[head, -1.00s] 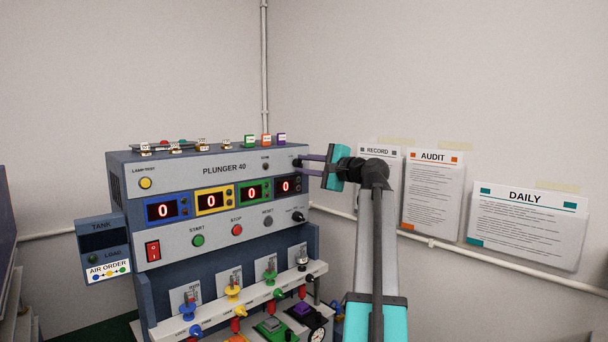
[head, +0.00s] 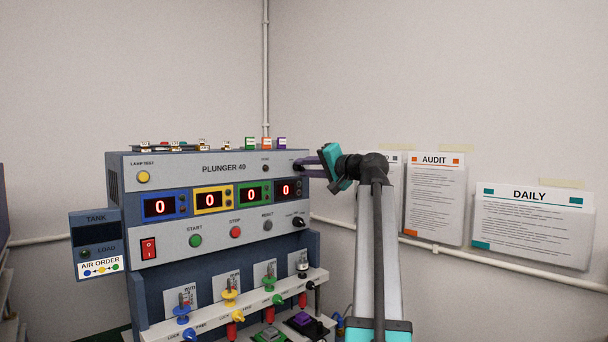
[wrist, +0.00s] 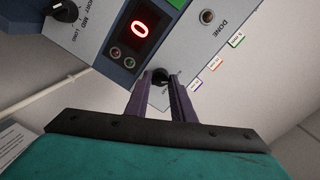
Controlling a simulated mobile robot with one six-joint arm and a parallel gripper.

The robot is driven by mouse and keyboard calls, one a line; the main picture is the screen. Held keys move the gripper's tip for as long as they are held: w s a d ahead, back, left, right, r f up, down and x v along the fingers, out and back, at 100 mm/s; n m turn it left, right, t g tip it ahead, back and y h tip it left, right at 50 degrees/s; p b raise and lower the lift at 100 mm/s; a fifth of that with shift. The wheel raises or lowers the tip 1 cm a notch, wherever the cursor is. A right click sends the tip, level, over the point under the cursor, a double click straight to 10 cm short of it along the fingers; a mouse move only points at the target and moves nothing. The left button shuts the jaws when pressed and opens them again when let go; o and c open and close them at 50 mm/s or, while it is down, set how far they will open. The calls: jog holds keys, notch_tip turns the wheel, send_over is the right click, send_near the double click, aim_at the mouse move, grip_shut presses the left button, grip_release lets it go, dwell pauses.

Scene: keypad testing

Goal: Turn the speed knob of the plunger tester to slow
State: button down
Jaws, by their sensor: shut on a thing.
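The plunger tester (head: 225,168), a grey and blue panel marked PLUNGER 40, stands left of my arm. A small black knob (wrist: 160,76) sits at the panel's upper right, above the displays' end; it appears to be the speed knob. My gripper (head: 302,165) reaches it from the right, and its purple fingers (wrist: 161,80) are shut on the knob, one on each side. The gripper is tilted in the head view. The knob's pointer and most of its label are hidden or too small to read.
A second black knob (head: 299,221) is lower on the panel, below the red display (head: 286,190). Several small coloured blocks stand on the tester's top edge. Papers, including the DAILY sheet (head: 530,223), hang on the right wall. The space above the tester is free.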

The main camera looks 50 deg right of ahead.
jog(key=shift+r, duration=0.25)
jog(key=c, duration=1.6)
grip_release()
jog(key=shift+o, duration=0.2)
jog(key=shift+f, duration=0.1)
jog(key=s+b, duration=0.2)
jog(key=s, duration=1.1)
jog(key=shift+s+a+r, duration=0.35)
jog(key=shift+s+a, duration=0.05)
jog(key=shift+a, duration=0.05)
jog(key=shift+r, duration=0.15)
